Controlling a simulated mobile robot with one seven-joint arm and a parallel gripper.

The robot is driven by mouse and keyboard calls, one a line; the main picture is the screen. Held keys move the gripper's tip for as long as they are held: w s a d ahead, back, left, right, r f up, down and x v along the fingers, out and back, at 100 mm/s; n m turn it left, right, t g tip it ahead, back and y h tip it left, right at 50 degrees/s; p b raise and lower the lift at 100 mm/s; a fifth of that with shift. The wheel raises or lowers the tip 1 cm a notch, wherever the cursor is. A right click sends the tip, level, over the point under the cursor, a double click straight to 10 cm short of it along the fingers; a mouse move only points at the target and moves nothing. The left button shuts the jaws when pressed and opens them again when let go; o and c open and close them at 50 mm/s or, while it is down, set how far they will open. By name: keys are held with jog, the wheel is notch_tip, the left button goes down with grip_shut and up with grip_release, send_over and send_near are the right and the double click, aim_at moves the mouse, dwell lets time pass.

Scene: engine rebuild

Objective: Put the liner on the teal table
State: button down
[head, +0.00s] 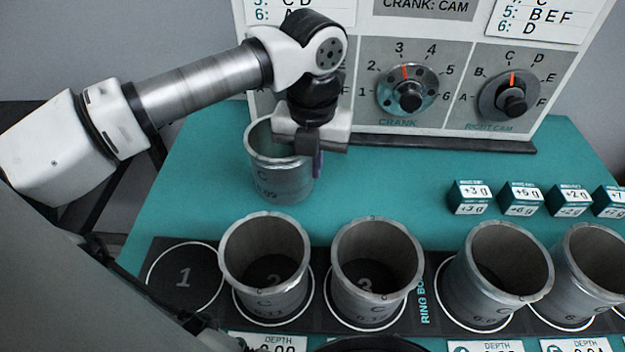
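A grey metal liner (279,182), marked C, stands upright at the back left of the teal table (400,190). Its base looks to be at the tabletop; I cannot tell if a small gap is left under it. My gripper (312,155) points down at the liner's right rim and looks shut on that wall, with a purple pad against the outside. The finger inside the liner is mostly hidden.
Other liners (265,268) (376,272) stand on the dark ring board (436,262) in front; its spot 1 (184,278) is empty. Small labelled boxes (469,197) sit at the right. A panel with dials (408,90) stands behind. The middle of the table is clear.

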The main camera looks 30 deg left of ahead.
jog(key=shift+f+b, duration=0.6)
jog(key=shift+f, duration=1)
jog(key=shift+f, duration=0.1)
jog(key=shift+f, duration=0.15)
jog(key=c, duration=1.6)
grip_release()
jog(key=shift+c, duration=0.2)
notch_tip(320, 180, up, 12)
jog(key=p, duration=0.6)
jog(key=shift+r+p, duration=0.2)
jog(key=shift+p, duration=0.15)
